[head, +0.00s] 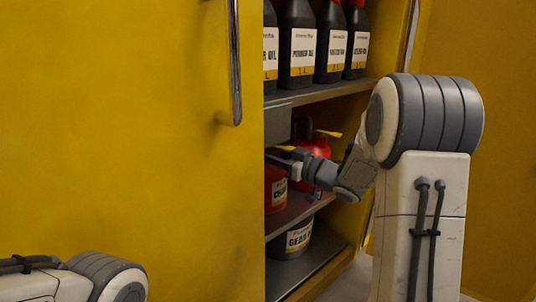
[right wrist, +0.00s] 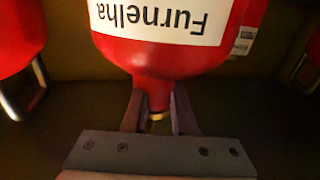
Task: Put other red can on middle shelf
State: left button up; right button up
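In the head view, a red can (head: 275,190) with a white label stands on the middle shelf (head: 300,210) of the yellow cabinet, partly hidden by the door. Another red can (head: 318,147) with a yellow spout is behind my right arm. My right gripper (head: 272,158) reaches in over the front can. In the right wrist view, a red can (right wrist: 165,58) with an upside-down label fills the top middle. Its narrow neck sits between the fingers of my right gripper (right wrist: 158,118), which look closed on it. My left gripper is out of view.
Black bottles (head: 298,50) stand on the upper shelf (head: 320,92). A labelled bucket (head: 298,237) is on the bottom shelf. The yellow door (head: 130,120) with a metal handle (head: 235,60) covers the left. Red shapes flank the can in the right wrist view (right wrist: 20,38).

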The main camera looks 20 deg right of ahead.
jog(key=shift+o, duration=0.8)
jog(key=shift+r, duration=0.25)
jog(key=p+v, duration=0.6)
jog(key=v, duration=0.6)
jog(key=shift+f, duration=0.15)
